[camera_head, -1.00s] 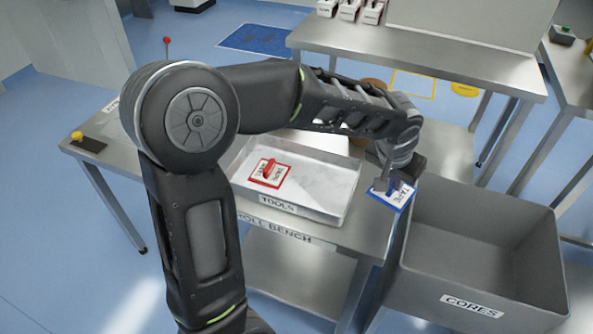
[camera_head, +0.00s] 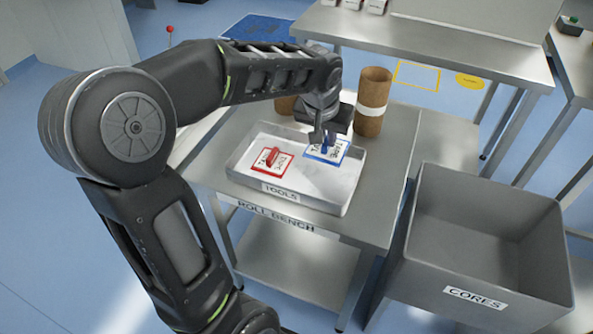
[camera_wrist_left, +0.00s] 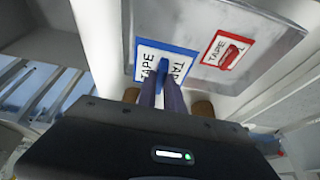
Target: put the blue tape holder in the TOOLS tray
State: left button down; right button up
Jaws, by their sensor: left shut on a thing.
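The blue tape holder (camera_head: 324,152) is a white plate with a blue border, a blue grip and the word TAPE. My left gripper (camera_head: 325,138) is shut on its blue grip. In the head view it is over the right back part of the TOOLS tray (camera_head: 327,203); I cannot tell whether it touches the tray floor. The left wrist view shows the blue tape holder (camera_wrist_left: 150,47) at the fingers (camera_wrist_left: 163,80), with the tray floor (camera_wrist_left: 262,35) beyond. A red-bordered tape holder (camera_head: 272,161) lies in the tray's left part. My right gripper is not in view.
The tray stands on the ROLL BENCH (camera_head: 366,218). A brown core (camera_head: 371,103) stands upright behind the tray, and another (camera_head: 285,105) is partly hidden by my arm. The grey CORES bin (camera_head: 478,270) is at the right. The tray's middle front is clear.

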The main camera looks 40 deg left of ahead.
pick_arm(q)
jog(key=shift+s+a+r, duration=0.1)
jog(key=shift+s+a, duration=0.1)
jog(key=shift+a, duration=0.1)
send_over(323, 174)
jog(key=s, duration=0.2)
jog(key=shift+w+d+f, duration=0.1)
jog(key=shift+d+f, duration=0.05)
jog(key=shift+f, duration=1.45)
jog(key=shift+w+d+f, duration=0.1)
jog(key=shift+d+f, duration=0.05)
jog(key=shift+f, duration=1.4)
jog(key=shift+f, duration=1.9)
jog(key=shift+f+b, duration=0.2)
jog(key=shift+b, duration=0.1)
jog(key=c, duration=1.5)
grip_release()
jog(key=shift+r, duration=0.1)
